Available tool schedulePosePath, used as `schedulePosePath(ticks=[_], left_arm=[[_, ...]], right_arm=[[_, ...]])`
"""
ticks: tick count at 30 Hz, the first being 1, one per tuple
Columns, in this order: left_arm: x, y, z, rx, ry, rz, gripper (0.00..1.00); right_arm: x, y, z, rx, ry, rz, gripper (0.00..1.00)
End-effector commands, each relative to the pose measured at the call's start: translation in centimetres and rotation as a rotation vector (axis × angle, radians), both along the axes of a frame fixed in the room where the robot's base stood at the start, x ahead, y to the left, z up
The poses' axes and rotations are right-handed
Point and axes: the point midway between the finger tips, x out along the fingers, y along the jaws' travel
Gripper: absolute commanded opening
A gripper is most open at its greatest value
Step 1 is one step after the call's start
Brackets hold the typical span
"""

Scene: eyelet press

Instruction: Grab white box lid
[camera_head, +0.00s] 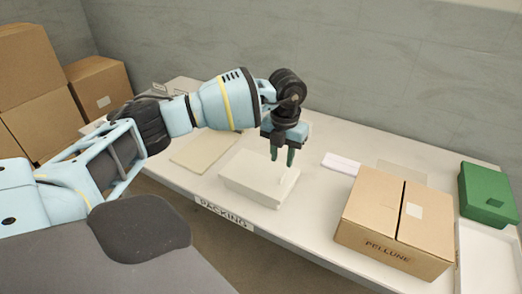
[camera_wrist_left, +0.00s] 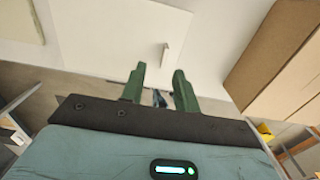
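A white box (camera_head: 250,182) with a flat white lid (camera_wrist_left: 105,35) sits near the front edge of the table, left of the cardboard carton. A small upright tab (camera_wrist_left: 166,56) stands on the lid in the left wrist view; in the head view it shows faintly under the fingers. My left gripper (camera_head: 282,158) hangs pointing down over the right part of the lid. Its two green fingers are apart with nothing between them, also in the left wrist view (camera_wrist_left: 158,72). Whether the fingertips touch the tab I cannot tell. My right gripper is not in view.
A cardboard carton (camera_head: 372,234) stands right of the white box. A green box (camera_head: 488,196) and a white tray (camera_head: 490,262) are farther right. A pale flat sheet (camera_head: 205,152) lies left. A pinkish-white flat item (camera_head: 341,163) lies behind. Brown cartons (camera_head: 40,95) are stacked at left.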

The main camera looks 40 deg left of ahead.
Motion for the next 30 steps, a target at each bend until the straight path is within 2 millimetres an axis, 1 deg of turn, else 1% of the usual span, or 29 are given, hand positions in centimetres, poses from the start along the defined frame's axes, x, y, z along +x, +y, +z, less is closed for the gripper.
schedulePosePath(ticks=[5,11,15,18,25,30], left_arm=[[0.0,-0.1,-0.5,0.000,0.000,-0.001,0.31],[0.0,-0.7,-3.1,0.000,0.002,-0.001,0.31],[0.0,-0.7,-4.7,-0.001,0.001,-0.001,0.31],[0.0,-0.7,-5.3,-0.002,-0.001,-0.001,0.31],[0.0,-0.7,-5.3,-0.001,-0.001,-0.001,0.31],[0.0,-0.7,-5.3,-0.001,-0.001,-0.001,0.09]], right_arm=[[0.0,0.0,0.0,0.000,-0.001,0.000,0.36],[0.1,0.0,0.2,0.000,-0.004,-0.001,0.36],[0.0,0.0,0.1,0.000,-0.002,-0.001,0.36],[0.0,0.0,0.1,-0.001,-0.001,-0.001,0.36],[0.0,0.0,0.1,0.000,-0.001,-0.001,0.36],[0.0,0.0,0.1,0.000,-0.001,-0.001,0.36]])
